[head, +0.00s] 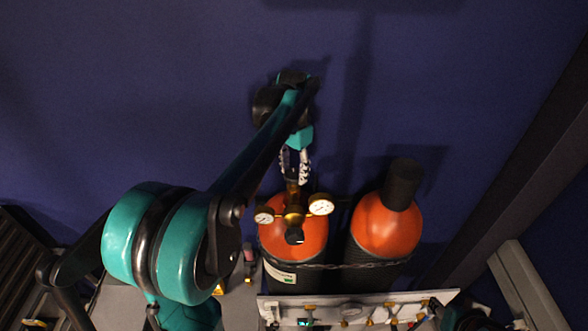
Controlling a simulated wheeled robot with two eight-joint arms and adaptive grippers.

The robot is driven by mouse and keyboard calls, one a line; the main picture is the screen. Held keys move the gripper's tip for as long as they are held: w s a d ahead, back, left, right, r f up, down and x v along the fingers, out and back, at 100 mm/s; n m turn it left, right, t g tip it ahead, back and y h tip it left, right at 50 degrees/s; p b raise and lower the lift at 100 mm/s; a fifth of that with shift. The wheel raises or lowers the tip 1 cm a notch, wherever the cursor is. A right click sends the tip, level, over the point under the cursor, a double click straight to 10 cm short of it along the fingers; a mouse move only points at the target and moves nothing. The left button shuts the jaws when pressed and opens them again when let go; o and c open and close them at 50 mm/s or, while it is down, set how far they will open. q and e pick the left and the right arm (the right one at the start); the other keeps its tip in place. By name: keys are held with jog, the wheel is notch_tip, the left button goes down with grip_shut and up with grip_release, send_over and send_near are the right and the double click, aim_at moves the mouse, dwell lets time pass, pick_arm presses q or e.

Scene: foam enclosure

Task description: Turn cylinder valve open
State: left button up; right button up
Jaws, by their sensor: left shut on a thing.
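Two gas cylinders with orange tops and dark bodies stand side by side. The left cylinder (312,242) carries a brass regulator (293,216) with two round gauges, one on each side (264,215) (320,205). The cylinder valve (292,186) is a dark and brass part above the regulator in the picture. My left gripper (294,168) reaches down from above, with its two pale fingers shut on the valve. The fingers and wrist partly hide the valve, so its turned position cannot be told. My right gripper is not in view.
The right cylinder (384,228) has a dark cap (402,185). A chain (340,265) runs across both cylinders. A pale panel (350,304) with several small brass fittings lies in front. A dark blue wall fills the background.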

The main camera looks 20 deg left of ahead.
pick_arm(q)
jog(key=shift+n, duration=0.3)
jog(key=n+b, duration=0.1)
jog(key=n, duration=0.2)
jog(key=shift+n, duration=0.4)
jog(key=n+b, duration=0.1)
jog(key=n, duration=0.9)
jog(key=shift+n+b, duration=0.35)
jog(key=shift+n, duration=0.05)
jog(key=n, duration=0.5)
jog(key=shift+n, duration=0.4)
jog(key=o, duration=1.2)
jog(key=shift+c, duration=0.2)
